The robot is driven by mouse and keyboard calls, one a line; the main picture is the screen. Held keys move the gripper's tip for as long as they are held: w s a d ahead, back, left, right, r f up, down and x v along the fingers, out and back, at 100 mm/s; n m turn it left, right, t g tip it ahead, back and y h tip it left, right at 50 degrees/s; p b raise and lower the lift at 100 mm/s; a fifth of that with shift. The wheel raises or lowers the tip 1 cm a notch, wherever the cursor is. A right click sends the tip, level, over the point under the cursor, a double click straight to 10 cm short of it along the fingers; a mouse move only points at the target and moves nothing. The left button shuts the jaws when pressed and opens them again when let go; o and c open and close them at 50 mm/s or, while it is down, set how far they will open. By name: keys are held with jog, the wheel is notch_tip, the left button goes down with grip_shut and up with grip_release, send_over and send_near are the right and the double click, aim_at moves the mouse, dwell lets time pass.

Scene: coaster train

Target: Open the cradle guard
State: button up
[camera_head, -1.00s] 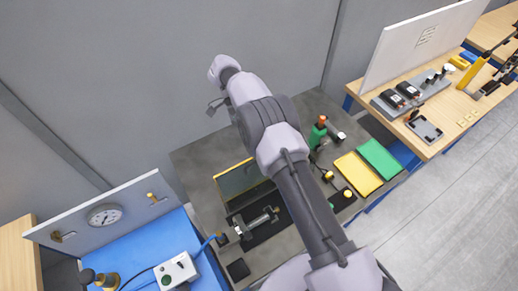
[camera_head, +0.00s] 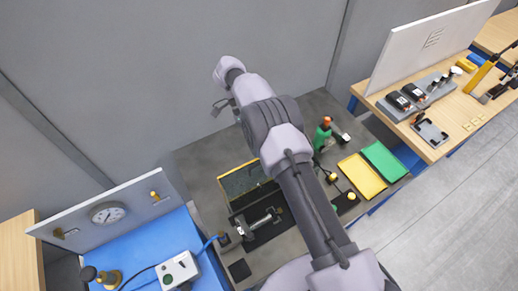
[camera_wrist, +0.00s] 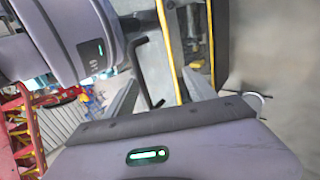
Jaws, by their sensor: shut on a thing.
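The cradle guard (camera_head: 241,180) is a clear, dark-looking panel with yellow edges. It stands at the back of the dark cradle area on the grey table in the head view. Its yellow-edged frame also shows close up in the wrist view (camera_wrist: 174,55). A black bent handle (camera_wrist: 143,72) lies beside that yellow edge. My gripper (camera_wrist: 160,82) is at the handle, its two grey fingers to either side, and is shut on it; the exact contact is hard to see. A grey metal fixture (camera_head: 258,223) sits in front of the guard.
Right of my arm are a green bottle-like tool (camera_head: 322,135), a yellow tray (camera_head: 361,177) and a green tray (camera_head: 385,160). A blue bench (camera_head: 150,245) with a gauge panel (camera_head: 100,212) stands left. A wooden bench (camera_head: 455,120) stands right. A grey wall is behind.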

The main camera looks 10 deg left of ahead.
jog(key=shift+s, duration=0.1)
jog(key=s+d+r+b, duration=0.2)
jog(key=s+d+b, duration=0.1)
jog(key=s, duration=0.4)
jog(key=s+d+r+b, duration=0.2)
jog(key=s+d+r, duration=0.1)
jog(key=s, duration=0.4)
jog(key=shift+s+b, duration=0.35)
jog(key=shift+b, duration=0.05)
